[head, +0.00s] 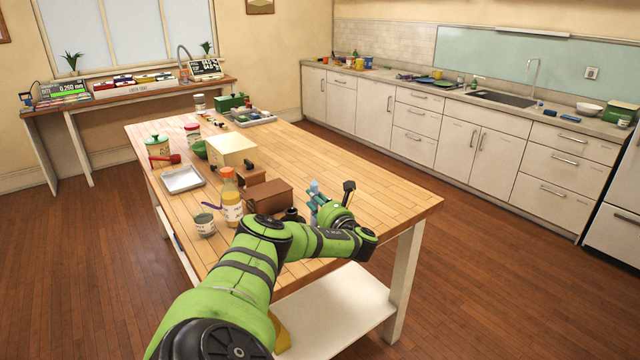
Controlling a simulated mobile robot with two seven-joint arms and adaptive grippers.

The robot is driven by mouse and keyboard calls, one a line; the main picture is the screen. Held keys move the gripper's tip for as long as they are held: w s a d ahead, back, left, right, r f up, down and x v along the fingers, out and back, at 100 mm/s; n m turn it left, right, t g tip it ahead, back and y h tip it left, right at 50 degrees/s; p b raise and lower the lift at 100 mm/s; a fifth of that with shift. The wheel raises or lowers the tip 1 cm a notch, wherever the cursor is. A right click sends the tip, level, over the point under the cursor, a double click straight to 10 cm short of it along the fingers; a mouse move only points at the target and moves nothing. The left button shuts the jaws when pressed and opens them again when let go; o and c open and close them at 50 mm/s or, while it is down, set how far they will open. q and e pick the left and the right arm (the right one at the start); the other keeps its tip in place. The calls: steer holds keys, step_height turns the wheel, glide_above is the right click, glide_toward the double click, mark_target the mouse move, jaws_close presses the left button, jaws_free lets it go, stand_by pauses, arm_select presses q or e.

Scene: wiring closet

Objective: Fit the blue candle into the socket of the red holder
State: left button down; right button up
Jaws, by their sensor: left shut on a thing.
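My left gripper (325,204) is over the near right part of the wooden table, at the end of the green arm. It is shut on a slim light-blue piece, which looks like the blue candle (314,187) and stands up beside the fingers. The wrist and arm hide much of it. A small red object with a handle (166,158) lies near the table's left edge, far from the gripper. I cannot tell whether it is the red holder, and no socket shows clearly. My right gripper is not in view.
Left of the gripper are a brown box (270,196), an orange-capped bottle (230,198) and a can (204,225). Farther back are a metal tray (183,180), a cream box (231,150) and jars. The table's right part (385,192) is clear.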

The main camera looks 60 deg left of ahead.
arm_select(q)
steer(key=shift+p, duration=0.6)
stand_by(0.9)
steer(key=shift+f+b, duration=1.55)
steer(key=shift+f, duration=0.6)
steer(key=c, duration=0.8)
jaws_free()
steer(key=shift+c, duration=0.2)
steer(key=d+p, duration=0.4)
steer(key=d, duration=0.1)
steer(key=shift+p, duration=0.3)
